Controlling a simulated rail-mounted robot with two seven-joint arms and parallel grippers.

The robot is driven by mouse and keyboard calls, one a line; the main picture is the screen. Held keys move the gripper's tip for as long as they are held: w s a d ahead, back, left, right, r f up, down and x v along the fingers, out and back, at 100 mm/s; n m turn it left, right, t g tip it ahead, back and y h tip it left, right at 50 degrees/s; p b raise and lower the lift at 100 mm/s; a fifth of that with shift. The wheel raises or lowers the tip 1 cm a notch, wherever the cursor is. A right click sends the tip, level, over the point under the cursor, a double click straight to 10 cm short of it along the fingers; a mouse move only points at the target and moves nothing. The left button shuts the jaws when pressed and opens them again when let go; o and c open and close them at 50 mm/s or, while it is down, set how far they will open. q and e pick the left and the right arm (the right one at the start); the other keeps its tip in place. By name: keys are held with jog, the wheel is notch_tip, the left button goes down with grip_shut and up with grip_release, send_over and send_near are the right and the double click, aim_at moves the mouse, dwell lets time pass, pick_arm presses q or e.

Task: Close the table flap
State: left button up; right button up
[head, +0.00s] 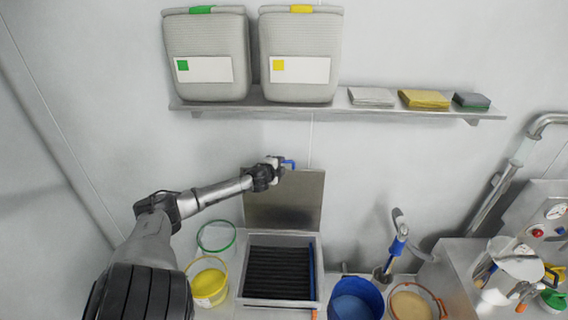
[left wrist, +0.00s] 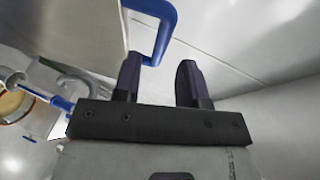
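The table flap (head: 284,203) is a grey metal panel standing upright against the wall behind the sunken tray. A blue handle (head: 289,164) sits at its top edge. In the left wrist view, the flap (left wrist: 70,32) fills the upper left and the blue handle (left wrist: 163,32) loops out from its edge. My left gripper (head: 278,162) is at the flap's top edge beside the handle. In the wrist view its fingers (left wrist: 158,75) are apart, with a clear gap between them. The handle's lower end is by the left finger; I cannot tell whether they touch. My right gripper is not in view.
A dark ribbed tray (head: 241,272) lies in front of the flap. A yellow bucket (head: 208,284) stands left, and a blue bucket (head: 357,297) right. A wall shelf (head: 385,112) with two grey bins (head: 207,45) hangs above. Equipment crowds the far right.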

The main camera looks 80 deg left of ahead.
pick_arm(q)
jog(key=shift+b+x, duration=0.3)
jog(key=shift+x, duration=1.95)
grip_shut()
